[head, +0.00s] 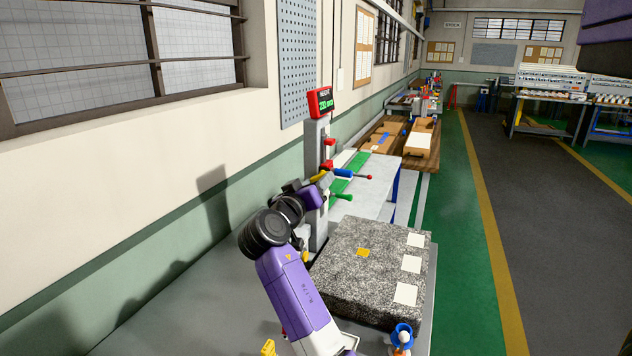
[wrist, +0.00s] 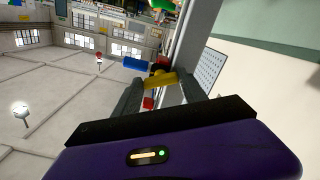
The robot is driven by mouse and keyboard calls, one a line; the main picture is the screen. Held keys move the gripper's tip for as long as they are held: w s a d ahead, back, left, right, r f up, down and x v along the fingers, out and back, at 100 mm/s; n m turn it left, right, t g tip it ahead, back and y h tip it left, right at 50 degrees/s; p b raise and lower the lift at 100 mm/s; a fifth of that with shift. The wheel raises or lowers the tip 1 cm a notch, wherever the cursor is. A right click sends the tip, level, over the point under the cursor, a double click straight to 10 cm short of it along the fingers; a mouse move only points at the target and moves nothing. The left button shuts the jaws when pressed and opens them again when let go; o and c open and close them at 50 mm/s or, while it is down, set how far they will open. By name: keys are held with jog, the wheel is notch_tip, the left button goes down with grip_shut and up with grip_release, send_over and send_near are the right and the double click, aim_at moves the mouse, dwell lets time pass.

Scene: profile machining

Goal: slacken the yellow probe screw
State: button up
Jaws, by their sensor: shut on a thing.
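The yellow probe screw (wrist: 161,80) sits between my fingertips in the wrist view, beside a grey column. My gripper (wrist: 160,84) is shut on it. In the head view a bit of the yellow screw (head: 318,176) shows at the column, and my gripper (head: 311,184) reaches it from the left. The height gauge (head: 317,140) stands upright with a red-framed display (head: 320,101) on top; its digits are too small to read. A blue part (head: 343,172) with a red-tipped lever projects to the right of the screw. The screw's thread is hidden.
A speckled granite plate (head: 335,285) with white squares and a yellow square lies in front of the gauge. A small blue-and-white item (head: 401,338) stands near the bench's front edge. The wall (head: 150,130) runs along the left. The green floor (head: 460,270) is clear on the right.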

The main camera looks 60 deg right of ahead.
jog(key=n+p, duration=0.1)
jog(key=n, duration=0.1)
jog(key=n+p, duration=0.2)
jog(key=n, duration=0.1)
jog(key=shift+r+n, duration=0.25)
jog(key=shift+n, duration=0.05)
jog(key=shift+a+n+p, duration=0.1)
jog(key=shift+n+p, duration=1.05)
jog(key=shift+n, duration=0.75)
jog(key=shift+f, duration=0.1)
jog(key=o, duration=1.4)
jog(key=shift+c, duration=0.2)
jog(key=a+b, duration=0.2)
jog(key=a, duration=0.5)
jog(key=shift+s+a, duration=0.4)
